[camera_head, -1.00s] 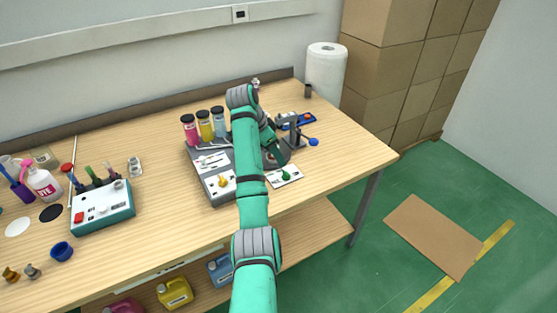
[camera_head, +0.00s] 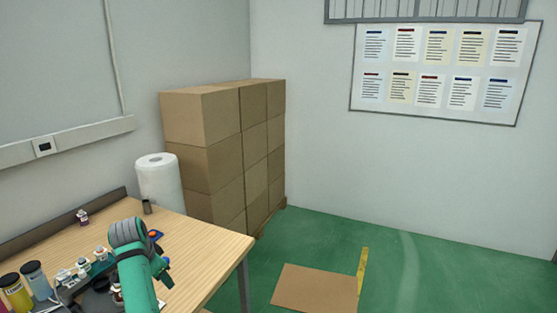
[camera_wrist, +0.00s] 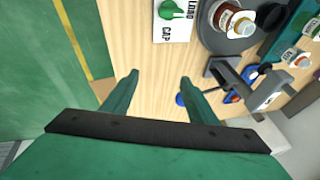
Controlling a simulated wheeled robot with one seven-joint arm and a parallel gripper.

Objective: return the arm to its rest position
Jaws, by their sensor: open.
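My green arm reaches over the table (camera_head: 205,265) at the lower left of the head view, its elbow joint in front of the small parts there. In the wrist view my gripper (camera_wrist: 158,88) is open, its two green fingers apart with nothing between them. Below it are the wooden tabletop and its edge, with green floor to the left. The gripper's fingertips are not clear in the head view.
A white card marked CAP with a green knob (camera_wrist: 166,10), a bottle on a dark disc (camera_wrist: 240,25) and a grey metal bracket (camera_wrist: 235,80) lie near the fingers. A paper roll (camera_head: 160,183) and stacked cartons (camera_head: 222,150) stand behind. The floor at right holds a flat cardboard sheet (camera_head: 315,290).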

